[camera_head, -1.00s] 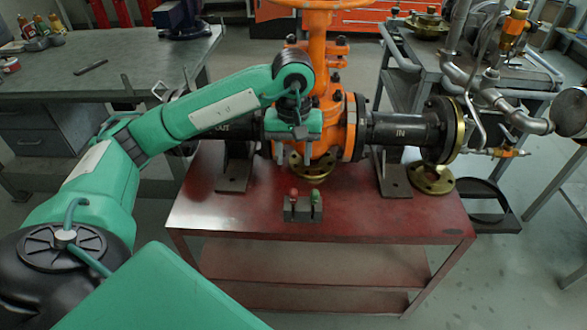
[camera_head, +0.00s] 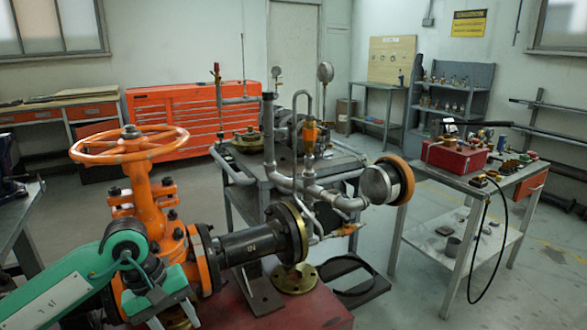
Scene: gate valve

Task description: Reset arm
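My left arm, green, comes in at the lower left of the head view. Its gripper (camera_head: 168,308) points down in front of the orange gate valve (camera_head: 150,210), near the bottom edge. Whether its fingers are apart or closed is not clear. I see nothing held in it. The valve has an orange handwheel (camera_head: 128,145) on top and a black pipe (camera_head: 250,245) with a brass-edged flange to its right. The valve's lower body is partly hidden by my arm. My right arm and gripper are not in view.
The valve stands on a red table (camera_head: 315,310). A grey bench (camera_head: 255,165) with pipework is behind it. A side table (camera_head: 490,185) with a red box (camera_head: 455,155) and a hanging black hose stands at the right. An orange cabinet (camera_head: 190,115) is at the back. Floor between the benches is open.

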